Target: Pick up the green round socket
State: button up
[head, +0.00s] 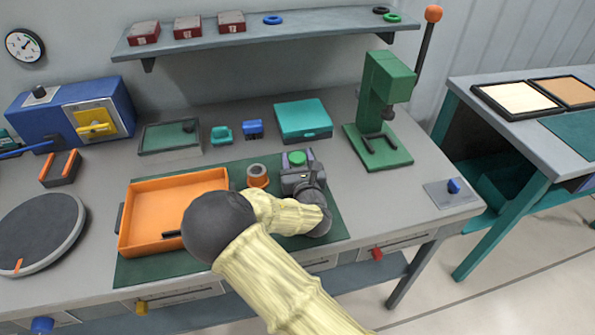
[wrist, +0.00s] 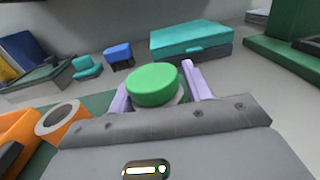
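The green round socket (wrist: 152,85) has a flat green top with a grey part showing under its right edge. In the wrist view it sits between the two lilac fingers of my gripper (wrist: 156,86), one on each side. The fingers are spread about as wide as the socket. I cannot tell whether they touch it. In the head view the green top (head: 297,158) shows at the far end of my gripper (head: 298,164), above the green mat. My gripper and wrist hide its lower part and whatever it rests on.
An orange ring-shaped socket (head: 258,176) stands close to the left, beside an orange tray (head: 165,185). A teal box (head: 302,120), a blue block (head: 253,129) and a teal piece (head: 221,134) lie behind. A green press (head: 385,95) stands to the right.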

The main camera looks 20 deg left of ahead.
jog(key=c, duration=0.8)
notch_tip(320, 180, up, 10)
jog(key=shift+r, duration=0.1)
dwell(0.4)
